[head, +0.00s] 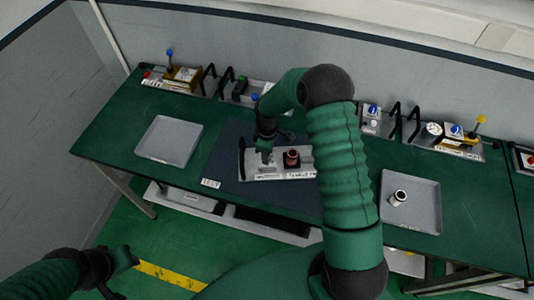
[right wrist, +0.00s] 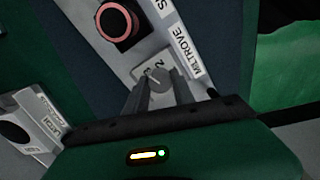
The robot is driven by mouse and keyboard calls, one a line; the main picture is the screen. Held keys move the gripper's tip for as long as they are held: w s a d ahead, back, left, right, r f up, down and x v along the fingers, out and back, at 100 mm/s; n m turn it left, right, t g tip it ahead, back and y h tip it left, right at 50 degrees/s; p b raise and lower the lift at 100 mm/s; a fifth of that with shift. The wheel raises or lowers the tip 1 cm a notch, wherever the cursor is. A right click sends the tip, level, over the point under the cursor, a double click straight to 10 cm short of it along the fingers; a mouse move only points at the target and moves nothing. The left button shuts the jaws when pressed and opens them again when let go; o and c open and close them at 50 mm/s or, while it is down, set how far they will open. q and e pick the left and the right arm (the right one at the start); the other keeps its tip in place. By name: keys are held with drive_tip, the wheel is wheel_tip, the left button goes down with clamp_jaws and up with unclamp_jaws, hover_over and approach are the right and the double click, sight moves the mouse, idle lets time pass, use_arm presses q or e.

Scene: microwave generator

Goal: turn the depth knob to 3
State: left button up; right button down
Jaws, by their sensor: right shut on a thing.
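A light grey panel (head: 300,172) lies on the dark mat in the middle of the bench; it also shows in the right wrist view (right wrist: 118,62). My right gripper (head: 266,158) points down at its left part. In the right wrist view my right gripper (right wrist: 160,90) is shut on a small grey knob (right wrist: 158,82), its fingers on either side. Printed digits show just beyond the knob, one looking like a 2; the full dial is hidden. A black knob with a red ring (right wrist: 118,22) sits beside it on the panel. My left gripper (head: 118,268) hangs low at the left, away from the bench.
An empty grey tray (head: 170,141) lies left of the mat. Several other modules with black handles stand along the back of the bench. Bare green bench shows between trays and modules.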

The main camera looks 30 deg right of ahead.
drive_tip(key=shift+n, duration=1.1)
drive_tip(key=c, duration=1.1)
unclamp_jaws()
drive_tip(key=shift+o, duration=0.2)
wheel_tip(320, 180, up, 17)
drive_tip(key=b, duration=0.2)
drive_tip(key=shift+f+b, duration=0.15)
drive_tip(key=shift+b, duration=0.2)
